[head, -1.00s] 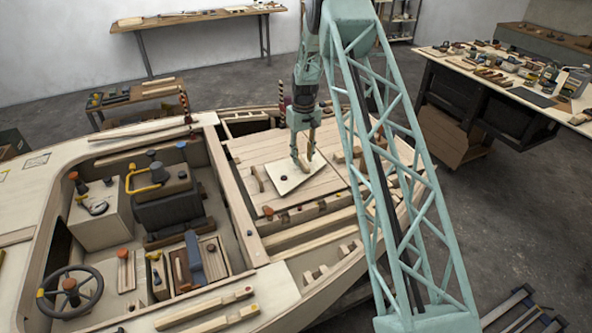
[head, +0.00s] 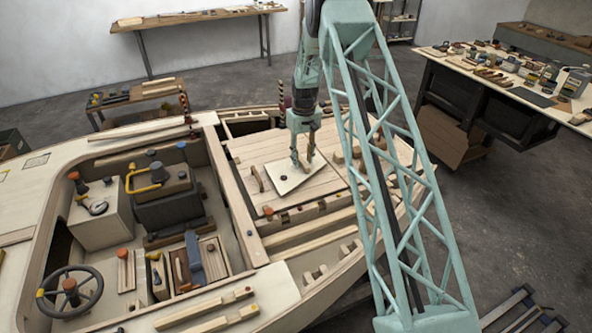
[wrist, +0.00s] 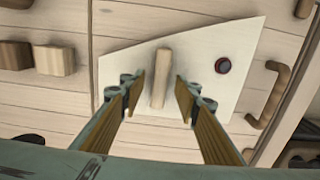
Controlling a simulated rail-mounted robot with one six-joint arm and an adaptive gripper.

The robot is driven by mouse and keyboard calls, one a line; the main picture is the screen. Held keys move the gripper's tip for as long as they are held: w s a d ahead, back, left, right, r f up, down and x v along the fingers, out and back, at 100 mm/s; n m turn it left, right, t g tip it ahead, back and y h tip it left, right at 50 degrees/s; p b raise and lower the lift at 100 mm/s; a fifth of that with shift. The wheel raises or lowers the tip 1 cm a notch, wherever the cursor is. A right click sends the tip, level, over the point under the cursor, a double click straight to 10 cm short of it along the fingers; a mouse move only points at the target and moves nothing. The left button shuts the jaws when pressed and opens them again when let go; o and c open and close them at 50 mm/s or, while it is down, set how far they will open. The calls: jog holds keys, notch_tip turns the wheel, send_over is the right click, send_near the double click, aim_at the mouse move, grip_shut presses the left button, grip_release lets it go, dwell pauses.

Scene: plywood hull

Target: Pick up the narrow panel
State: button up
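A pale panel (head: 285,184) lies on the planked deck, askew to the planks. I take it to be the narrow panel. My gripper (head: 304,160) is over the panel's far part. In the wrist view my gripper (wrist: 158,92) is open, with one finger on each side of the bar handle and a gap on both sides. Whether the fingertips reach down beside the handle is hard to tell.
Brown curved handles (wrist: 268,96) sit on the deck right of the panel in the wrist view. Wooden blocks (wrist: 52,60) are at its left. In the head view a slotted wooden rail (head: 308,211) runs in front, and the cockpit (head: 150,205) lies to the left.

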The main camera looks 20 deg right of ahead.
jog(key=shift+f, duration=0.2)
dwell(0.4)
grip_shut()
dwell(0.3)
